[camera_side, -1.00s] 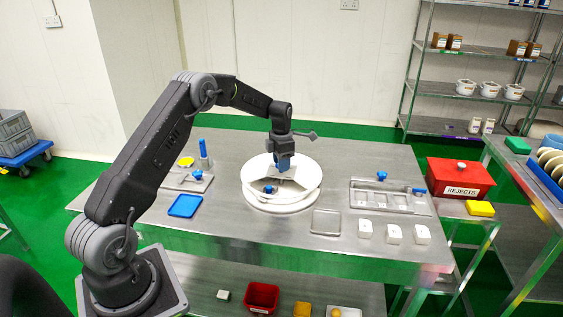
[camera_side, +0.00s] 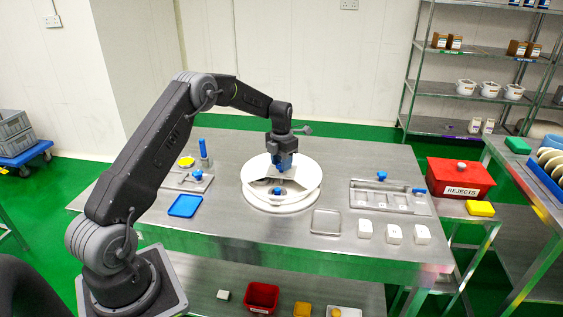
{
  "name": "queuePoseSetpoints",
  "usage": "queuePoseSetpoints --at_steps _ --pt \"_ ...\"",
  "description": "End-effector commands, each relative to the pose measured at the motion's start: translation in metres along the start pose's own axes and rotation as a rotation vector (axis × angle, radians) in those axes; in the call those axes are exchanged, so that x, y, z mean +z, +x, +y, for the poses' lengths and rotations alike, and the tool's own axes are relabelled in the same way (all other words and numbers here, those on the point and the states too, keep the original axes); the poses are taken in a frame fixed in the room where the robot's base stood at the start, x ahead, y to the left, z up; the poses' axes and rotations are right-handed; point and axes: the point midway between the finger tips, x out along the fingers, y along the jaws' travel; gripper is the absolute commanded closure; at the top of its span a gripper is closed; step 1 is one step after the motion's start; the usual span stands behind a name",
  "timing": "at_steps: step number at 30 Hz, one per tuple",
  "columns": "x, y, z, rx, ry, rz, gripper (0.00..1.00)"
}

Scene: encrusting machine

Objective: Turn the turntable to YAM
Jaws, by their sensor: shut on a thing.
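The turntable (camera_side: 255,198) is a round white disc on a low base in the middle of the steel table. A grey plate with a small blue knob (camera_side: 277,190) sits on it, the knob toward the front. My gripper (camera_side: 281,162) points straight down over the turntable's centre. It is shut on a blue handle (camera_side: 284,167) there. The gripper's fingers and the arm hide part of the handle. No YAM label can be read in this view.
A steel tray with a blue knob (camera_side: 382,176) lies to the right, with several white blocks (camera_side: 393,234) and a flat grey tray (camera_side: 326,222) in front. A blue tray (camera_side: 186,206) and a plate fixture (camera_side: 197,185) lie left. A red REJECTS box (camera_side: 460,178) stands far right.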

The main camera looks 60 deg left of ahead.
Motion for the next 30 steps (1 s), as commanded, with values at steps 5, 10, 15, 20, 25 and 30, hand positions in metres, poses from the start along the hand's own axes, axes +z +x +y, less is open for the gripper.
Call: queuePoseSetpoints --at_steps 5,10,15,20,25,30 --pt "0.000 -0.001 0.000 0.000 0.002 0.000 0.52" --pt "0.000 0.000 0.000 0.000 0.002 0.000 0.36" --pt "0.000 0.000 0.000 0.000 0.002 0.000 0.36" --pt "0.001 -0.006 0.000 0.001 0.002 -0.002 0.36" --pt "0.001 -0.032 0.000 0.001 0.002 -0.004 0.36" --pt "0.001 -0.071 0.000 0.002 0.002 -0.006 0.36"
